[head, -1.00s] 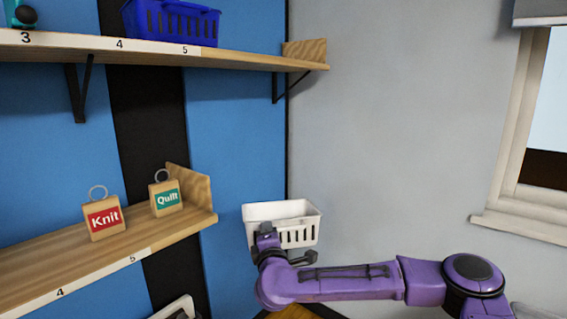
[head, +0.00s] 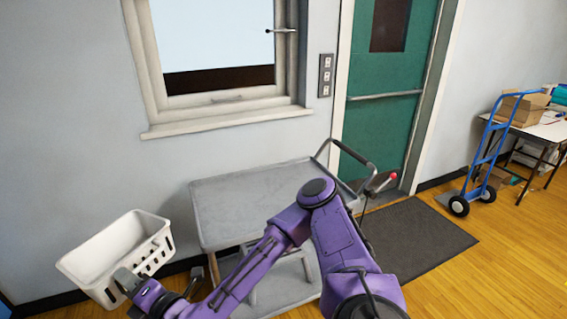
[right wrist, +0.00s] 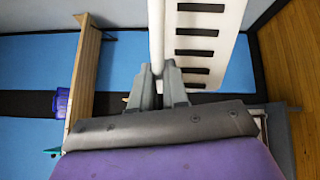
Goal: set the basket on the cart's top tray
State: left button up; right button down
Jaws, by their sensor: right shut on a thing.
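The white slotted basket (head: 110,250) is at the left of the head view, in the air left of the cart, somewhat tilted in the picture. My right gripper (head: 128,281) is shut on its near side. In the right wrist view the fingers (right wrist: 158,84) pinch the wall of the basket (right wrist: 207,48). The cart's grey top tray (head: 245,200) is to the right of the basket. The tray's visible surface is bare; my right arm hides its near right part. My left gripper is not in view.
The cart's handle (head: 345,150) rises at its right end, near a green door (head: 385,120). A window ledge (head: 230,122) is behind the cart. A dark mat (head: 415,240) and a blue hand truck (head: 490,150) are right. A wooden shelf (right wrist: 85,70) shows in the wrist view.

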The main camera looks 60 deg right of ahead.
aim_at(280, 194)
jog(key=z, duration=0.85)
jog(key=i, duration=0.5)
jog(key=z, duration=0.95)
jog(key=i, duration=0.8)
jog(key=z, duration=0.15)
